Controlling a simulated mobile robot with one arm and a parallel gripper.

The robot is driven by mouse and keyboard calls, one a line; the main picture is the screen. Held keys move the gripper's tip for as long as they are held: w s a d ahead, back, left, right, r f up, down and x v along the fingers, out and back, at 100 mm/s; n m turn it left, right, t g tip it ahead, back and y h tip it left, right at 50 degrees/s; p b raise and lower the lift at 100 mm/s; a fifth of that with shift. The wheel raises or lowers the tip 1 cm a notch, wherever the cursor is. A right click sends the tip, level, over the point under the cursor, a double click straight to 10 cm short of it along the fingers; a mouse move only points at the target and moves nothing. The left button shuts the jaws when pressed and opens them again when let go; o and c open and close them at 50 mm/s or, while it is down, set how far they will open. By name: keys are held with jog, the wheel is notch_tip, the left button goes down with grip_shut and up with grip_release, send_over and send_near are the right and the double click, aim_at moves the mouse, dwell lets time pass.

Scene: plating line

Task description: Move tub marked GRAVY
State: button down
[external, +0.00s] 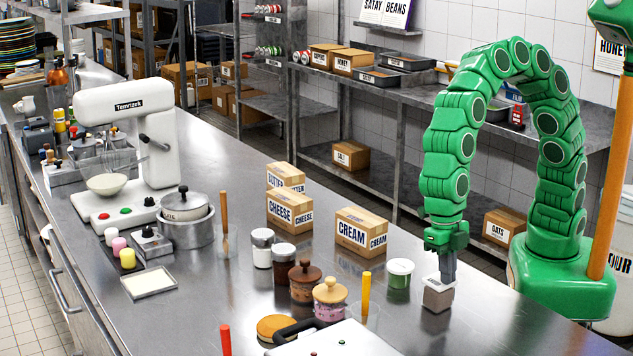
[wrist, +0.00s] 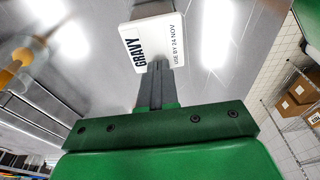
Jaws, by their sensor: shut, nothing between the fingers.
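The tub marked GRAVY (wrist: 170,32) shows in the wrist view as a white lid with "GRAVY" and "USE BY 24 NOV" on it. In the external view the same tub (external: 437,296) is a small squarish container with brown contents, upright on the steel counter. My gripper (external: 447,278) points down right above the tub's lid. In the wrist view the fingers (wrist: 157,68) are together, with nothing between them, and their tips overlap the lid's near edge. I cannot tell whether they touch the lid.
A round tub with a green label (external: 399,274) stands close left of the GRAVY tub. Jars (external: 305,281), a yellow-handled brush (external: 366,297) and a CREAM box (external: 361,231) stand further left on the counter (external: 480,325). The counter right of the tub is clear.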

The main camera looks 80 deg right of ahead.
jog(key=shift+s+d, duration=0.15)
jog(key=shift+d, duration=0.15)
jog(key=shift+w+d, duration=0.2)
jog(key=shift+w, duration=0.05)
jog(key=w+d, duration=0.7)
jog(key=w, duration=0.1)
jog(key=shift+w+d+r, duration=0.1)
jog(key=shift+d+r, duration=0.2)
jog(key=shift+r, duration=0.1)
jog(key=shift+d+r, duration=0.15)
jog(key=shift+d, duration=0.1)
jog(key=s+d+r+m, duration=0.3)
jog(key=d+m, duration=0.1)
jog(key=d, duration=0.2)
jog(key=s+d+r+m+h, duration=0.1)
jog(key=s+d+r+m, duration=0.1)
jog(key=s+d+m, duration=0.4)
jog(key=s+d+r+m, duration=0.1)
jog(key=d+r+m, duration=0.2)
jog(key=d, duration=0.4)
jog(key=s+d+m, duration=1.1)
jog(key=s+m, duration=0.3)
jog(key=shift+s+d, duration=0.35)
